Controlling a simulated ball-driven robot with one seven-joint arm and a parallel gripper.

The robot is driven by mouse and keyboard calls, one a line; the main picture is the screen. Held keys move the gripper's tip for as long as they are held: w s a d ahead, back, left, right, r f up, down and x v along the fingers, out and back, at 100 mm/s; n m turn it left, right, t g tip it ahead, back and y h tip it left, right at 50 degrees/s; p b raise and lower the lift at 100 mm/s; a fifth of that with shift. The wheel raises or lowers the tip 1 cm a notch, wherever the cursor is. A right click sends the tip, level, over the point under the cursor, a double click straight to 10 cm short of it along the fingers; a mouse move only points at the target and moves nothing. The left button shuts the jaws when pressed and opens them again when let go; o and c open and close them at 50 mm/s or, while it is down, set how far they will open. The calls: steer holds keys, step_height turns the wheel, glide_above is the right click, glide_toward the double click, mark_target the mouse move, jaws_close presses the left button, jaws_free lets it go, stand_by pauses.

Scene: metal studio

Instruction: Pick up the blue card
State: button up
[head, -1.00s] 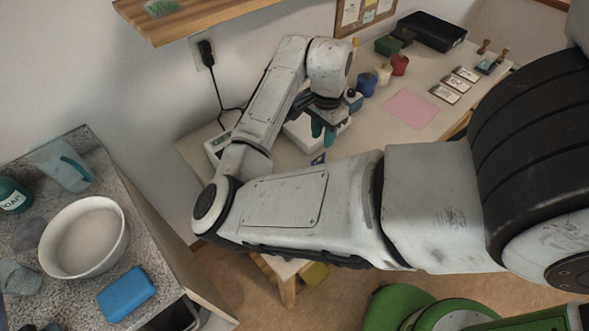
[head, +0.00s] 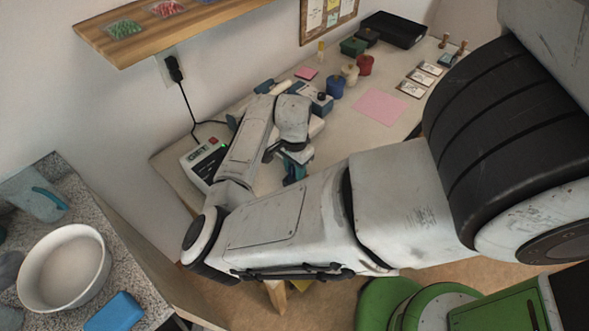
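I cannot make out the blue card for certain; my forearm covers part of the table around my gripper.
A pink sheet (head: 380,107), blue pot (head: 335,87), red pot (head: 365,65) and several white cards (head: 411,89) lie beyond. A wooden shelf (head: 165,35) overhangs the left.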

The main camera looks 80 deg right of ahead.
steer(key=shift+f, duration=0.1)
steer(key=shift+c, duration=0.2)
jaws_close()
stand_by(0.4)
